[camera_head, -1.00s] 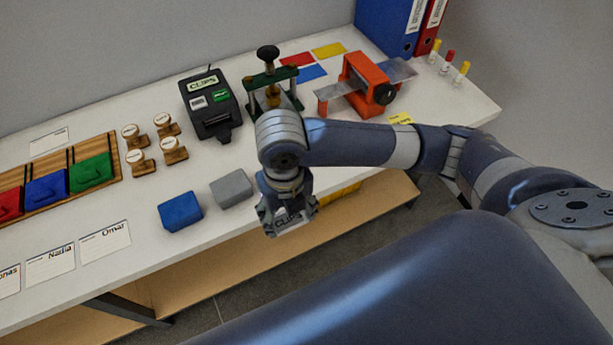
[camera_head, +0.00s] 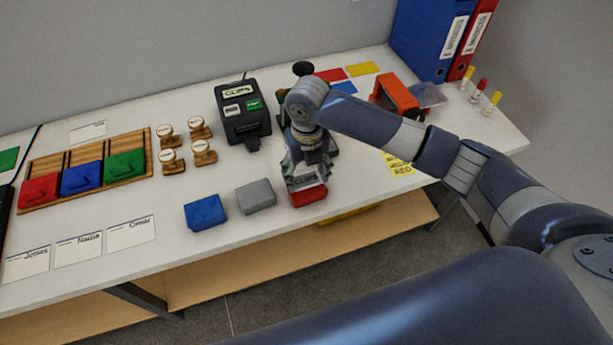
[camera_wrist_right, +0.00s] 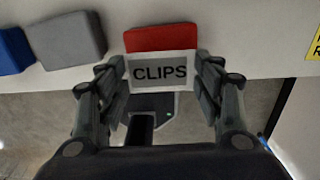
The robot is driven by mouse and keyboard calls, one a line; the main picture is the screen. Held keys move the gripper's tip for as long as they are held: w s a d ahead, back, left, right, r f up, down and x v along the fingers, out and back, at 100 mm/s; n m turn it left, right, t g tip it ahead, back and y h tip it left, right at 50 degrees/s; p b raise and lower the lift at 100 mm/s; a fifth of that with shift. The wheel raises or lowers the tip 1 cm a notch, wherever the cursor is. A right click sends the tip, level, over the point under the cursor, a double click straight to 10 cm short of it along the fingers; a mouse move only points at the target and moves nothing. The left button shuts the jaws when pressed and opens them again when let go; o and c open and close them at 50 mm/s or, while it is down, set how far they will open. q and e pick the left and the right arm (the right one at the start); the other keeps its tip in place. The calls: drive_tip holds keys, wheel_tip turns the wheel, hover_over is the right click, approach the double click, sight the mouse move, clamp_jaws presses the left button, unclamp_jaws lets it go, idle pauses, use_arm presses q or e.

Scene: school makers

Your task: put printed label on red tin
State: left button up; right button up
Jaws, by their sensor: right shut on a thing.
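My right gripper (camera_head: 305,180) is shut on a white printed label (camera_wrist_right: 160,72) reading "CLIPS". The label stretches between the two fingers in the right wrist view. The red tin (camera_head: 309,196) sits at the table's front edge, directly below the gripper in the head view and partly covered by it. In the right wrist view the red tin (camera_wrist_right: 160,38) shows just beyond the label's edge. Whether label and tin touch I cannot tell. My left gripper is not in view.
A grey tin (camera_head: 256,196) and a blue tin (camera_head: 205,212) stand left of the red tin. A black label printer (camera_head: 242,112), wooden stamps (camera_head: 203,152) and an orange device (camera_head: 397,97) are behind. A yellow note (camera_head: 399,165) lies to the right.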

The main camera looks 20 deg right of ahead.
sight(307, 177)
drive_tip(key=shift+w+d, duration=0.1)
drive_tip(key=shift+w, duration=0.2)
drive_tip(key=shift+f+p, duration=0.35)
wheel_tip(307, 177, down, 2)
drive_tip(key=shift+f+p, duration=0.2)
drive_tip(key=shift+p, duration=0.15)
drive_tip(key=shift+w+f, duration=0.1)
drive_tip(key=shift+f, duration=0.15)
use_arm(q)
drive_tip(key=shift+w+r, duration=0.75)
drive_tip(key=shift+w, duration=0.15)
